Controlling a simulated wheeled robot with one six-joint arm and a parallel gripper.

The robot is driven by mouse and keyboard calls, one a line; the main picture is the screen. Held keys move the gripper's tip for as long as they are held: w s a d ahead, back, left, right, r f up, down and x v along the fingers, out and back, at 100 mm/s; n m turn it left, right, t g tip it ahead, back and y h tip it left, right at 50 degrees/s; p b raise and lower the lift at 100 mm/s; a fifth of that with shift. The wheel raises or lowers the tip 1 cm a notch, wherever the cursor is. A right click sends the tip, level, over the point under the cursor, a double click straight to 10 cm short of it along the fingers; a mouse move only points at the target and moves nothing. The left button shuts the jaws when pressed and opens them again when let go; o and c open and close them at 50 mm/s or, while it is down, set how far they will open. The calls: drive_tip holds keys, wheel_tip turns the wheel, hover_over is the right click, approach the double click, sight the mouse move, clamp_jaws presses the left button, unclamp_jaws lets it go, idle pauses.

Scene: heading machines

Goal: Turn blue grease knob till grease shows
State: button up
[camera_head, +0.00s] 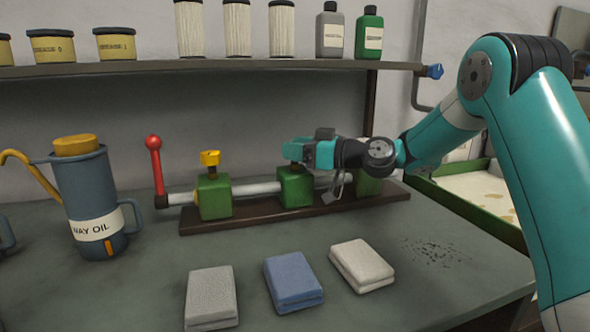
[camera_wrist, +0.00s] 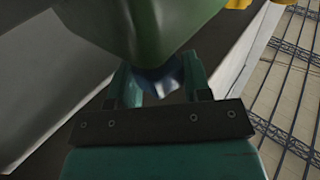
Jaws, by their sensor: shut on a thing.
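A dark rail (camera_head: 255,213) on the bench carries three green blocks joined by a pale pipe. The left block (camera_head: 214,197) has a yellow knob (camera_head: 210,158) on top. My gripper (camera_head: 297,152) is at the top of the middle block (camera_head: 295,188) and covers its knob in the head view. In the wrist view, the blue knob (camera_wrist: 160,82) sits between my two fingers, which are shut on it, close against the green block (camera_wrist: 150,30). The right block (camera_head: 368,182) is partly hidden behind my gripper, and its top cannot be seen.
A red-knobbed lever (camera_head: 155,160) stands at the pipe's left end. A way oil can (camera_head: 88,205) is further left. Grey (camera_head: 210,295), blue (camera_head: 292,280) and white (camera_head: 361,264) folded cloths lie in front. A shelf (camera_head: 200,68) with tins, filters and bottles runs above.

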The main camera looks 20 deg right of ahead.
drive_tip(key=shift+d+n+g+y+b, duration=0.1)
drive_tip(key=shift+n+g+y+b, duration=0.4)
drive_tip(key=shift+n+g+y, duration=0.85)
drive_tip(key=shift+r+g, duration=0.15)
drive_tip(key=shift+g, duration=0.3)
drive_tip(key=o, duration=0.9)
